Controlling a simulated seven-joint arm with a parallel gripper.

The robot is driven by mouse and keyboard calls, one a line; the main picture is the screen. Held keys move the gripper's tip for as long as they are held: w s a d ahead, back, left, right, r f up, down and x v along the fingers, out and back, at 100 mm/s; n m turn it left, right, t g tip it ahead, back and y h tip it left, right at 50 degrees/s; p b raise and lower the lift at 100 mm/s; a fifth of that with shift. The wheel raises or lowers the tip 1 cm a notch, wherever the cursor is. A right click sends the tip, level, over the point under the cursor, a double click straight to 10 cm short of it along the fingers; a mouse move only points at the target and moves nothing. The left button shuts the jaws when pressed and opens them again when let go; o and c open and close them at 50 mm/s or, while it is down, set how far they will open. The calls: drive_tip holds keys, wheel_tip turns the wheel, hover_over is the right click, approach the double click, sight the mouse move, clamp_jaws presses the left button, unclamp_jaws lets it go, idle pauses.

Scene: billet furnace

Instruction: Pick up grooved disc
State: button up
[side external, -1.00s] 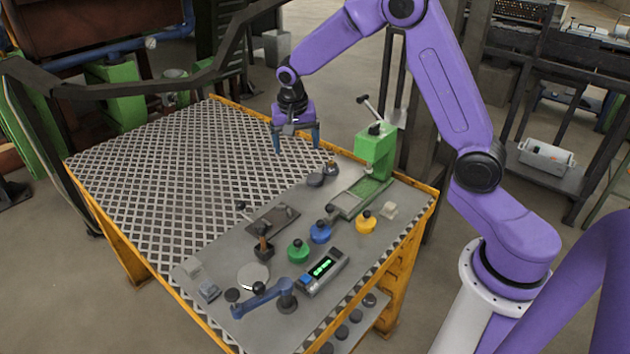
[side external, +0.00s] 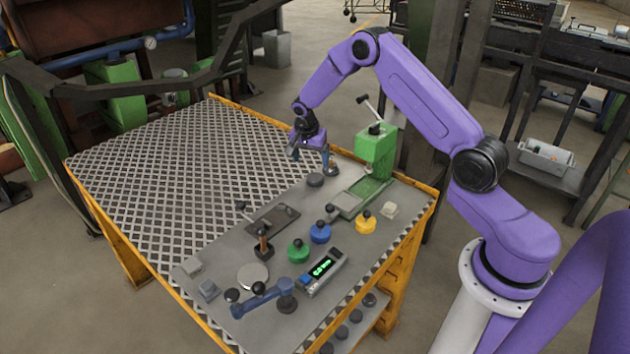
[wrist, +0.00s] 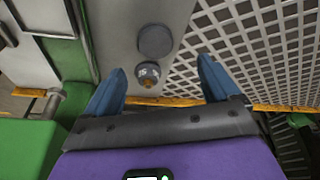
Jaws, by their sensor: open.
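A dark grey flat disc (side external: 315,180) lies on the grey plate of the bench, near the mesh. It also shows in the wrist view (wrist: 155,40), beyond my fingertips. A larger pale disc (side external: 253,276) lies at the near end of the plate. I see no clear groove on either, so I cannot tell which is the grooved disc. My gripper (side external: 309,157) is open and empty above the bench's far side, close to the dark disc. In the wrist view, a small round grey piece with a brass tip (wrist: 148,73) sits between my blue fingers (wrist: 162,67).
A green press (side external: 375,152) with a lever stands right of my gripper. Green (side external: 298,250), blue (side external: 320,232) and yellow (side external: 365,222) knobbed pieces, a digital readout (side external: 323,271) and a blue clamp arm (side external: 262,300) occupy the plate. The mesh surface (side external: 180,170) is clear.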

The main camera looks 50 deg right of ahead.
sight(315, 177)
drive_tip(key=x, duration=0.2)
drive_tip(key=shift+d+f, duration=0.1)
drive_tip(key=shift+f, duration=0.3)
drive_tip(key=x, duration=0.4)
drive_tip(key=shift+s+f, duration=0.2)
drive_tip(key=shift+s, duration=0.1)
drive_tip(key=shift+w+d+f, duration=0.1)
drive_tip(key=shift+f, duration=0.4)
drive_tip(key=shift+r, duration=0.1)
drive_tip(key=c, duration=1.5)
